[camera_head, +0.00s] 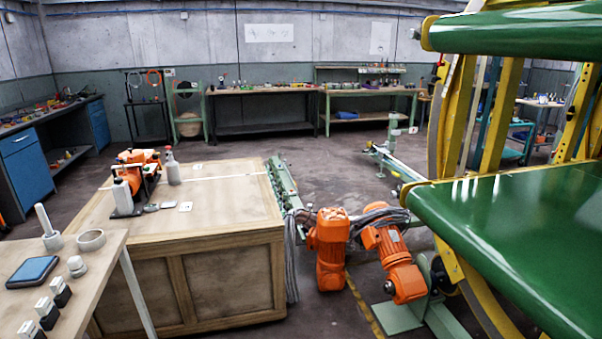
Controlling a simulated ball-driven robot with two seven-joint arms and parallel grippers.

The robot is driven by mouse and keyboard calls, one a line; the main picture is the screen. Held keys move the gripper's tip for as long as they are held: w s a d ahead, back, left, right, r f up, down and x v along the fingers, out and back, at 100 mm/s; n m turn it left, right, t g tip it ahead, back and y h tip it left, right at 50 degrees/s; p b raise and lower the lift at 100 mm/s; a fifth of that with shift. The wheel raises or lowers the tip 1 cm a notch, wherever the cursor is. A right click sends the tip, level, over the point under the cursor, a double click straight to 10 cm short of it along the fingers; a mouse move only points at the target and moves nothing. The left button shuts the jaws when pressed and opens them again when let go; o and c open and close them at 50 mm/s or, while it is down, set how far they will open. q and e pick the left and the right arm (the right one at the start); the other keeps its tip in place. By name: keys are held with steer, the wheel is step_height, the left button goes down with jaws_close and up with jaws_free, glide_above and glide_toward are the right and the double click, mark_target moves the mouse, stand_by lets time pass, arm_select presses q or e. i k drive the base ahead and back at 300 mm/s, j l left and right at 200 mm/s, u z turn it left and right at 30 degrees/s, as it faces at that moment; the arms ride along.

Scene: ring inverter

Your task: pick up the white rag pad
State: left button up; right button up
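A small flat white piece (185,206) lies on top of the large wooden crate (225,221), near an orange device (135,172). It may be the white rag pad, but it is too small to tell. A second small white piece (197,167) lies farther back on the same top, and I cannot tell what it is either. Neither of my grippers is in view.
A table (105,285) at the front left holds a blue-topped pad (32,271), a pale ring (91,240) and small blocks. Bottles (172,168) stand on the crate. Orange motors (332,250) and a green-and-yellow machine (510,220) occupy the right. Open floor (335,170) lies behind.

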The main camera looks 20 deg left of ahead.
mark_target(77, 267)
steer(key=i+j+u, duration=0.15)
steer(key=i+u, duration=1.1)
steer(key=i+l+u, duration=0.2)
steer(key=u, duration=0.2)
steer(key=i, duration=0.1)
